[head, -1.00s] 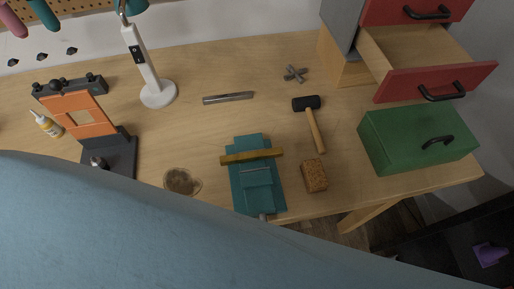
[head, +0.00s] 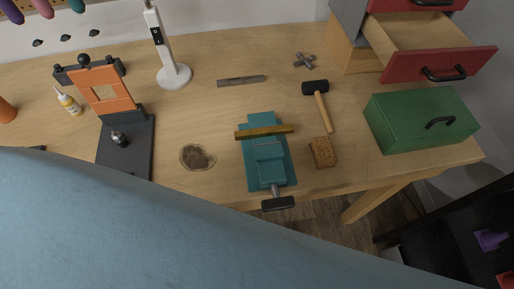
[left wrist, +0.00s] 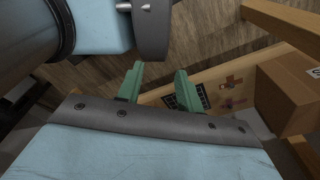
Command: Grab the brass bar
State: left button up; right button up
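The brass bar (head: 264,131) lies across the top of a teal vise (head: 268,168) near the front edge of the workbench, in the head view. The bar reaches past the vise on both sides. The vise handle (head: 277,203) hangs over the bench edge. My left gripper (left wrist: 158,82) shows in the left wrist view with two green fingers apart and nothing between them. It is over the floor, away from the bar. My right gripper is not in either view.
A red drawer (head: 438,66) stands open. A cardboard box (left wrist: 290,95) shows in the left wrist view.

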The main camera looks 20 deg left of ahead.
aim_at(288, 128)
jog(key=k, duration=0.25)
jog(key=z, duration=1.8)
jog(key=k, duration=2.8)
jog(key=u, duration=1.8)
jog(key=i, duration=0.45)
jog(key=u, duration=0.05)
